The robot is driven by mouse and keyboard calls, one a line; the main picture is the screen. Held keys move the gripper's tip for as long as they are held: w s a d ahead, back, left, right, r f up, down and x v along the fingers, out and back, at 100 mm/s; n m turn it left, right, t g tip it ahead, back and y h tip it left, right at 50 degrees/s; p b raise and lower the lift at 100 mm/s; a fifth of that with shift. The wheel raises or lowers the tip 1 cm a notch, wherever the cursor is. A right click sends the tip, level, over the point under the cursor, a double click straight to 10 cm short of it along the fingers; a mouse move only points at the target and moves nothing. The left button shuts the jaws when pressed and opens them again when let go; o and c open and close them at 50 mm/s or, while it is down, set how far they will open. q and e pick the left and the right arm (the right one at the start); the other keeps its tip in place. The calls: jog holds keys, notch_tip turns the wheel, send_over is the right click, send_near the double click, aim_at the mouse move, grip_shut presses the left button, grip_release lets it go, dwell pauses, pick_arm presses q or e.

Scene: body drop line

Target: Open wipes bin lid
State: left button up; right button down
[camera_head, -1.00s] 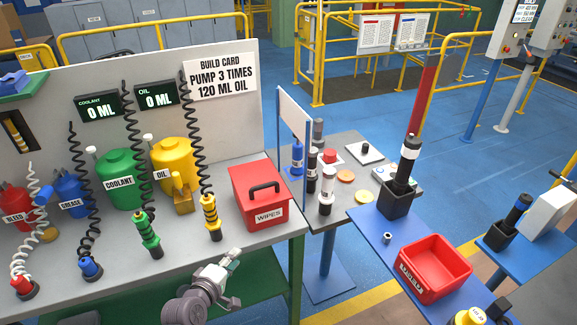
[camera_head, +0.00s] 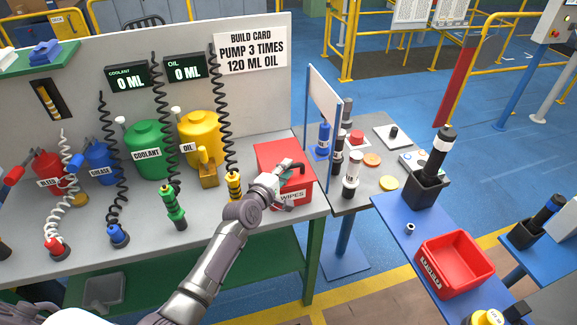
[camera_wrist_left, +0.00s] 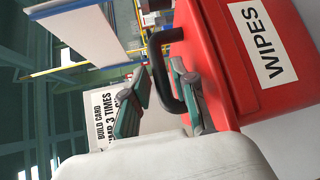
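The red wipes bin (camera_head: 277,152) stands at the right end of the grey workbench with its lid closed. Its front bears a white WIPES label, partly covered by my gripper in the head view. My left gripper (camera_head: 283,180) is at the bin's lid handle (camera_head: 294,167). In the left wrist view, the gripper's green-padded fingers (camera_wrist_left: 158,95) are apart, with the black handle (camera_wrist_left: 164,68) reaching into the gap between them. The red bin (camera_wrist_left: 215,50) fills the upper right there. A firm hold on the handle does not show. My right gripper is out of view.
Yellow oil (camera_head: 201,132) and green coolant (camera_head: 146,150) containers stand left of the bin, with coiled hoses hanging in front. A white divider (camera_head: 324,97) and a side table with bottles stand to the right. An empty red tray (camera_head: 455,264) sits on a blue stand.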

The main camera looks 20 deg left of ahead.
pick_arm(q)
jog(key=shift+x, duration=0.9)
grip_shut()
